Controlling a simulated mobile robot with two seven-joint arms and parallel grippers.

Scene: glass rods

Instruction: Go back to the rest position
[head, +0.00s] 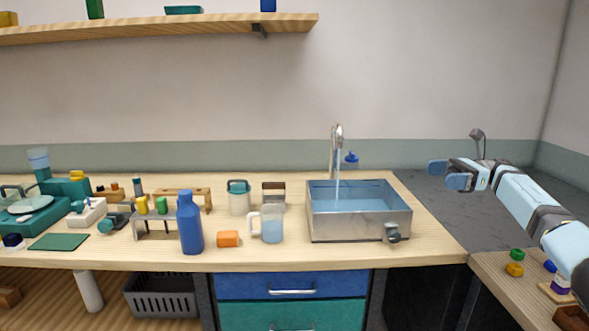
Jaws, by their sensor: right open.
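My right arm comes in from the right edge of the head view. Its gripper (443,175) points left, over the dark grey counter to the right of the sink. Its two blue fingers are apart, with nothing visible between them. The gripper looks clear of the sink and of the objects on the bench. My left gripper does not show. I cannot make out any glass rods.
A metal sink basin (358,226) holds water under a tap (337,140) with a stream. Small coloured pieces (515,268) lie at lower right. A shelf (160,28) hangs above.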

